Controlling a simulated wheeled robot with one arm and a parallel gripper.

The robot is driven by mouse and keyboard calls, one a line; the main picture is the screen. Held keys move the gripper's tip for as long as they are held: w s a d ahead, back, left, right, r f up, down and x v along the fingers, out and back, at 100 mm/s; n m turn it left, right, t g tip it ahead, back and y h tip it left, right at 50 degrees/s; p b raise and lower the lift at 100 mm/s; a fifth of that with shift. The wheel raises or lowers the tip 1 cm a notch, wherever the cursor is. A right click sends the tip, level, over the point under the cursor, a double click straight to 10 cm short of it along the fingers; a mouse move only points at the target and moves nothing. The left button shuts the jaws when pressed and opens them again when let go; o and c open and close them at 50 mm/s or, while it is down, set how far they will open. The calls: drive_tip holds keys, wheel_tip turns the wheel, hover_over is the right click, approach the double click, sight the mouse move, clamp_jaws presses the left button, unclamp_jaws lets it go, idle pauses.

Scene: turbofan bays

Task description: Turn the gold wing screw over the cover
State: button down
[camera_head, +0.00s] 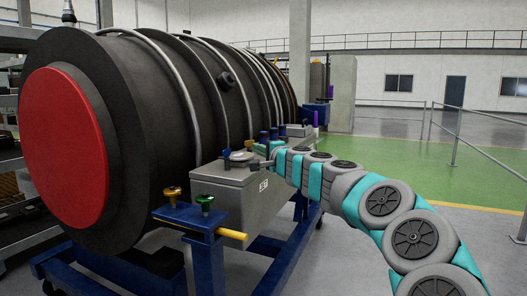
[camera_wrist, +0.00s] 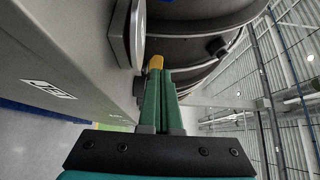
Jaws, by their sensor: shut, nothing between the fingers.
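A gold screw-like knob (camera_head: 172,193) stands on the blue bracket at the near left end of the grey box, beside a green one (camera_head: 205,202). A pale round cover (camera_head: 241,156) lies on top of the box; its disc shows edge-on in the wrist view (camera_wrist: 138,35). My gripper (camera_head: 254,165) is shut beside the box top, close to the cover. In the wrist view its two green fingers (camera_wrist: 158,74) lie together. A small gold piece (camera_wrist: 156,62) shows right at their tips; I cannot tell whether they touch it or which gold part it is.
A grey box (camera_head: 250,200) with a label sits along a large dark engine (camera_head: 150,110) with a red end cap (camera_head: 62,147). A yellow handle (camera_head: 232,234) sticks out at the box's lower front. Blue cradle rails run underneath. Green floor (camera_head: 400,170) is open at right.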

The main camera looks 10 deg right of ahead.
sight(244, 153)
drive_tip(key=x, duration=0.4)
drive_tip(key=shift+w+p, duration=0.1)
drive_tip(key=shift+p, duration=0.3)
drive_tip(key=shift+w+a, duration=0.2)
drive_tip(key=shift+w, duration=0.45)
drive_tip(key=shift+w+a+p, duration=0.2)
drive_tip(key=shift+w+p, duration=0.1)
drive_tip(key=shift+w, duration=0.25)
drive_tip(key=shift+a+f+m+h+b, duration=0.1)
drive_tip(key=shift+a+m+h+b, duration=0.35)
drive_tip(key=shift+h, duration=0.35)
drive_tip(key=shift+w+a+m+t+h, duration=0.15)
drive_tip(key=shift+m+t+h, duration=0.15)
drive_tip(key=shift+m+h, duration=0.75)
drive_tip(key=shift+w+a+h, duration=0.15)
drive_tip(key=shift+h, duration=0.3)
